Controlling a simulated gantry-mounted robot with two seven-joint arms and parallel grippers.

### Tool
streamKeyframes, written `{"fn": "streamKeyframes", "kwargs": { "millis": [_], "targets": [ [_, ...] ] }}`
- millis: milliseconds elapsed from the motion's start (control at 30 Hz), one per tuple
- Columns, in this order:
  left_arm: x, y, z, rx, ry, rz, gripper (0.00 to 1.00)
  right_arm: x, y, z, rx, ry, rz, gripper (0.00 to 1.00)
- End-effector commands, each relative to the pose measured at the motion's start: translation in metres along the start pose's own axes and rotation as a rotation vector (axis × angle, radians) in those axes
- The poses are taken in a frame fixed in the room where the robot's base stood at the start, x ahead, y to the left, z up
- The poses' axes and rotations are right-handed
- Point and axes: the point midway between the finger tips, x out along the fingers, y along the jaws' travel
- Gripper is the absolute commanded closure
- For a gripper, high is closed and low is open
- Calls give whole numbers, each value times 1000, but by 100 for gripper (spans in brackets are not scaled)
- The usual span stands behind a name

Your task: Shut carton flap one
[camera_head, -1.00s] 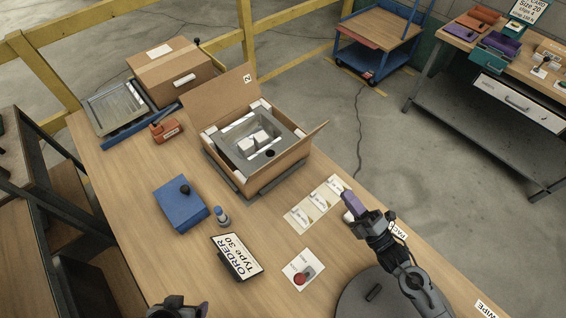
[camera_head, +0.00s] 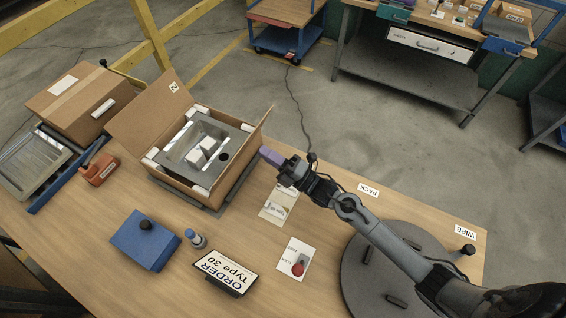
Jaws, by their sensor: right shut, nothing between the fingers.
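The open carton (camera_head: 196,198) stands on the table left of centre, with a grey insert (camera_head: 186,161) and pale items inside. Its rear flap, marked 2 (camera_head: 150,104), stands up, tilted outward. Its right flap (camera_head: 247,143) also stands up, leaning outward; I cannot tell which one is flap one. My right gripper (camera_head: 265,152) reaches in from the right, close to the right flap's outer side. Its purple fingers are shut with nothing between them. I cannot tell whether they touch the flap. My left gripper is out of view.
A closed brown box (camera_head: 68,108) and a tray (camera_head: 32,165) stand at the left. A blue box (camera_head: 143,243), a small bottle (camera_head: 196,240), an ORDER sign (camera_head: 222,275) and a red-button card (camera_head: 293,262) lie in front. Bare tabletop lies around the cards.

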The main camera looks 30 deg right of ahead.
Motion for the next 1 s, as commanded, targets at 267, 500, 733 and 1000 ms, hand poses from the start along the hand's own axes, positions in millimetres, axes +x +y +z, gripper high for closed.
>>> {"fn": "streamKeyframes", "kwargs": {
  "millis": [267, 500, 733, 1000],
  "targets": [
    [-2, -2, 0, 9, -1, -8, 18, 30, 0, 0, 1, 0, 0, 100],
    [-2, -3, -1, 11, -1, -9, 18, 37, 0, 0, 0, 0, -1, 100],
    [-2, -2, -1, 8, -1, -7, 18, 37, 0, 0, 0, 0, -1, 100],
    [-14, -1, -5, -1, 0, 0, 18, 35, 7, 7, -6, -15, -27, 100]
  ]
}}
